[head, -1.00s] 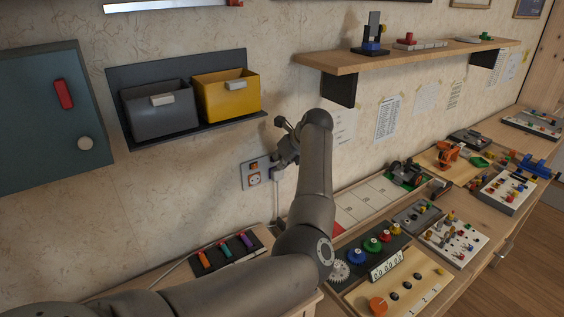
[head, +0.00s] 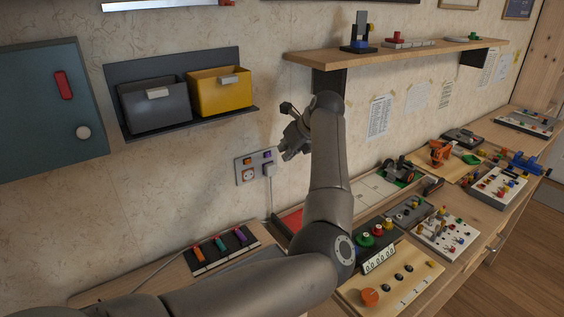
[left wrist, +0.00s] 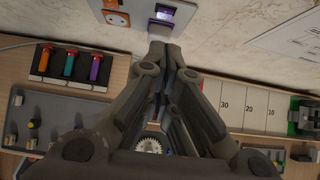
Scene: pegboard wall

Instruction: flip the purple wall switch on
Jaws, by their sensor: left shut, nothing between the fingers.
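The purple wall switch (head: 267,157) is a small rocker at the upper right of a grey wall plate (head: 240,171). It also shows at the top of the left wrist view (left wrist: 165,12), with a bright patch on its face. I cannot tell which way it is tipped. My left gripper (head: 285,154) is shut and empty. It is just right of the plate, apart from the switch in the head view. In the left wrist view its closed fingertips (left wrist: 161,47) are below the switch. My right gripper is not in view.
An orange switch (head: 247,163) sits left of the purple one, above an orange-ringed socket (head: 249,176). A grey plug (head: 270,170) with a cable is below the purple switch. A shelf (head: 400,53) overhangs at the right. Bins (head: 220,92) hang at upper left.

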